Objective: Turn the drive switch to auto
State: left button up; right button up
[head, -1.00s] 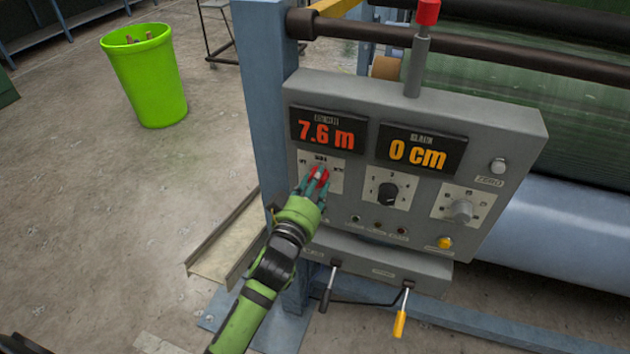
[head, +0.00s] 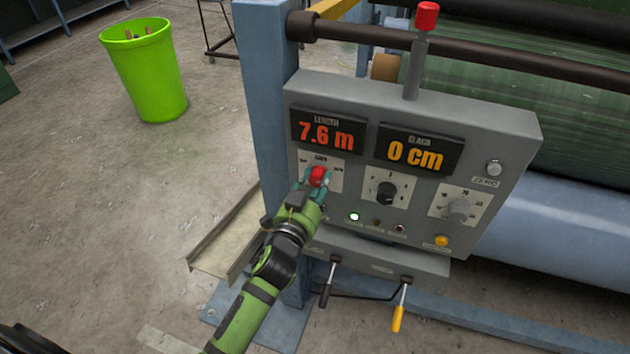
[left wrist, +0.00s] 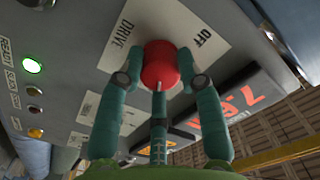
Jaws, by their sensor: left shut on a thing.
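The drive switch is a red knob (head: 318,175) on a pale plate at the left of the grey control panel (head: 480,125). My left gripper (head: 315,186) is shut on the knob. In the left wrist view, the teal fingers (left wrist: 160,85) stand either side of the red knob (left wrist: 160,62). The plate (left wrist: 165,28) reads DRIVE and OFF there. A pale mark on the knob faces away from OFF, toward my palm. The fingers cover the plate beyond it, so I cannot read the label the mark faces. My right gripper is not in view.
Displays above read 7.6 m (head: 326,132) and 0 cm (head: 417,154). The READY lamp (left wrist: 33,65) glows green; lamps beside it look unlit. A black selector (head: 386,193) and a grey one (head: 459,209) sit to the right. Two levers hang below, one yellow-tipped (head: 398,319).

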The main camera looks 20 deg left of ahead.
pick_arm(q)
jog(key=shift+w+r+m, duration=0.15)
jog(key=shift+r+m, duration=0.15)
jog(key=shift+r, duration=0.2)
jog(key=o, duration=1.1)
jog(key=shift+o, duration=0.2)
jog(key=shift+d+f, duration=0.1)
jog(key=shift+f, duration=0.05)
jog(key=shift+s+f, duration=0.2)
jog(key=shift+s, duration=0.35)
jog(key=s, duration=1.1)
jog(key=shift+a+r, duration=0.15)
jog(key=shift+a, duration=0.1)
